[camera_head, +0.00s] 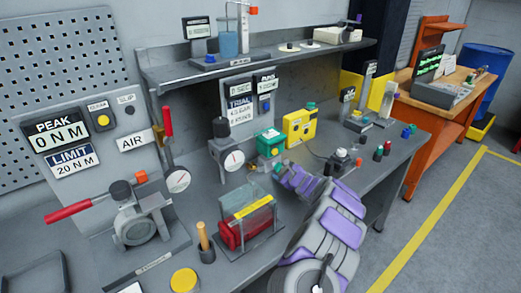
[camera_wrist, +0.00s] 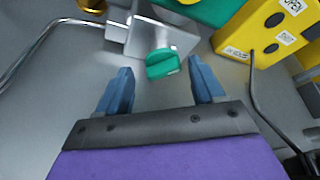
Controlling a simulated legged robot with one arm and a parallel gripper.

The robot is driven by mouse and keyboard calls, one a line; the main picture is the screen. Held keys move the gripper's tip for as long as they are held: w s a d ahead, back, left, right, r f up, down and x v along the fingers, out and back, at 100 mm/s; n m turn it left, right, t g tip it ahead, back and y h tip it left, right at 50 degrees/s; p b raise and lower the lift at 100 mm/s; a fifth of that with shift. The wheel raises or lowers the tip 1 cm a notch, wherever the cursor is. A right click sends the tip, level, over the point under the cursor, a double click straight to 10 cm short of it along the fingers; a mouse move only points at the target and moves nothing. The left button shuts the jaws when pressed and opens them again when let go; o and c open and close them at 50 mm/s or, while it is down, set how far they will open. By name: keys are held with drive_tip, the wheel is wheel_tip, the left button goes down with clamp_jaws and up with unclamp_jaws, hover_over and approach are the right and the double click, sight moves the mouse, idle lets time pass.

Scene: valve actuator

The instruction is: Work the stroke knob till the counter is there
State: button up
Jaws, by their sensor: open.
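A green knob (camera_wrist: 163,64) sits on the end of a grey metal block (camera_wrist: 160,35) in the wrist view. I take it for the stroke knob, but no label on it is readable. My gripper (camera_wrist: 160,95) is open, with its two blue fingers apart and nothing between them. The knob lies just beyond the fingertips, roughly centred on the gap. In the head view my gripper (camera_head: 281,169) is at the bench, just in front of the green actuator box (camera_head: 269,141); the knob is hard to make out there. No stroke counter can be identified with certainty.
A yellow box (camera_head: 299,126) with buttons stands right of the green box, its cable running along the bench. A red block under a clear guard (camera_head: 248,222) stands left of my arm. Display panels (camera_head: 241,108) stand behind. Small coloured knobs (camera_head: 383,150) are to the right.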

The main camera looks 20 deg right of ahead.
drive_tip(key=shift+d+r+m+g+y+p, duration=0.25)
drive_tip(key=shift+m+p, duration=0.3)
drive_tip(key=shift+p, duration=0.7)
drive_tip(key=shift+d+r+m+g+y+p, duration=0.2)
drive_tip(key=shift+m+y+p, duration=0.25)
drive_tip(key=shift+p, duration=0.75)
drive_tip(key=m+y+p, duration=0.1)
drive_tip(key=m+p, duration=0.1)
drive_tip(key=p, duration=0.4)
drive_tip(key=shift+w+d+g, duration=0.15)
drive_tip(key=shift+g, duration=0.1)
drive_tip(key=shift+f+m+p, duration=0.1)
drive_tip(key=shift+m+p, duration=0.2)
drive_tip(key=shift+p, duration=0.15)
